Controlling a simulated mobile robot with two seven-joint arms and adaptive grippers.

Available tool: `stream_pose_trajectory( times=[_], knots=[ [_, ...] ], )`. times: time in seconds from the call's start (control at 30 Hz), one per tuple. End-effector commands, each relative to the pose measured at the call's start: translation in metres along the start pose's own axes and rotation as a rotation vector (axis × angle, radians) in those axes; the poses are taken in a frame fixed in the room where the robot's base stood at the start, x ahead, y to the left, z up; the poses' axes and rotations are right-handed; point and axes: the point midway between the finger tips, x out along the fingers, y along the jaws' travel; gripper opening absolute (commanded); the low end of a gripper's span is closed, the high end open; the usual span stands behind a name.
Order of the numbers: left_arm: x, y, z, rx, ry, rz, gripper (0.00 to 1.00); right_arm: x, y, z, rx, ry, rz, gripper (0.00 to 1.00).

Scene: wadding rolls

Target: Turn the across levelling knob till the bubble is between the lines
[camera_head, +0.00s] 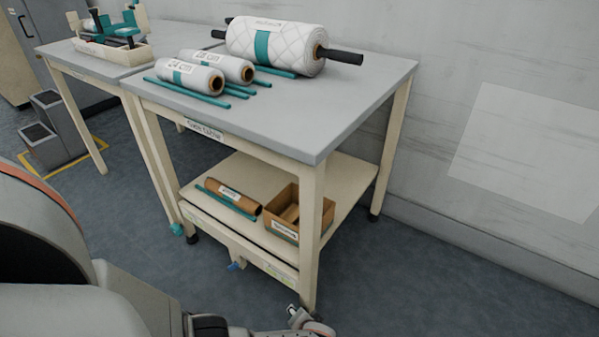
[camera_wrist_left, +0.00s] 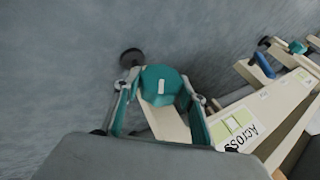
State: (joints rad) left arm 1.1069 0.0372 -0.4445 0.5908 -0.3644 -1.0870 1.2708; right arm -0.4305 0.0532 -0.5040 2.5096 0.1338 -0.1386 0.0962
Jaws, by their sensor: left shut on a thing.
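The teal across levelling knob (camera_wrist_left: 161,86) is at the foot of a cream table leg in the left wrist view. My left gripper (camera_wrist_left: 163,92) is shut on it, with one finger on either side. A label reading "Across" (camera_wrist_left: 240,132) lies on the cream rail to the right, with a yellow-green level vial (camera_wrist_left: 233,123) on it. The bubble is too small to make out against the lines. In the head view my left arm (camera_head: 140,300) reaches along the bottom edge towards the table's near leg (camera_head: 312,250). My right gripper is not in view.
A second teal knob (camera_head: 177,229) is at the left leg, and a blue handle (camera_head: 235,266) is under the lower shelf. A dark caster (camera_wrist_left: 132,57) stands beside the held knob. The table top (camera_head: 330,100) bears wadding rolls; the shelf holds a cardboard box (camera_head: 291,208).

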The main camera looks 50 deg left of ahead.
Motion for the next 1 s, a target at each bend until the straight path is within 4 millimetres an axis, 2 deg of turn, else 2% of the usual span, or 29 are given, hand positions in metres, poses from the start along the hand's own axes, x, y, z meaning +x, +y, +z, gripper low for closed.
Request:
stream_pose_trajectory(
  times=[0.2, 0.23, 0.27, 0.3, 0.8, 1.0],
  knots=[
    [0.001, -0.001, 0.002, 0.000, -0.003, 0.000, 0.19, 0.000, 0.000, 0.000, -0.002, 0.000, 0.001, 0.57],
    [0.001, -0.001, 0.002, 0.000, -0.003, 0.000, 0.48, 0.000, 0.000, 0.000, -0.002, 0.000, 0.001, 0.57],
    [0.001, -0.001, 0.002, 0.000, -0.003, 0.000, 0.56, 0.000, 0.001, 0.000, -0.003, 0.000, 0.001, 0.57],
    [0.001, -0.001, 0.002, 0.000, -0.003, 0.000, 0.58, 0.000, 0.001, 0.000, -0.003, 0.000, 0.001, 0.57],
    [0.000, 0.000, 0.000, -0.001, 0.000, 0.002, 0.58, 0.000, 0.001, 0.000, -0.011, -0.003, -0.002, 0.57],
    [-0.002, -0.005, -0.006, -0.027, 0.007, 0.056, 0.58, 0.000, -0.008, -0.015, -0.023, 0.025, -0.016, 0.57]
  ],
)
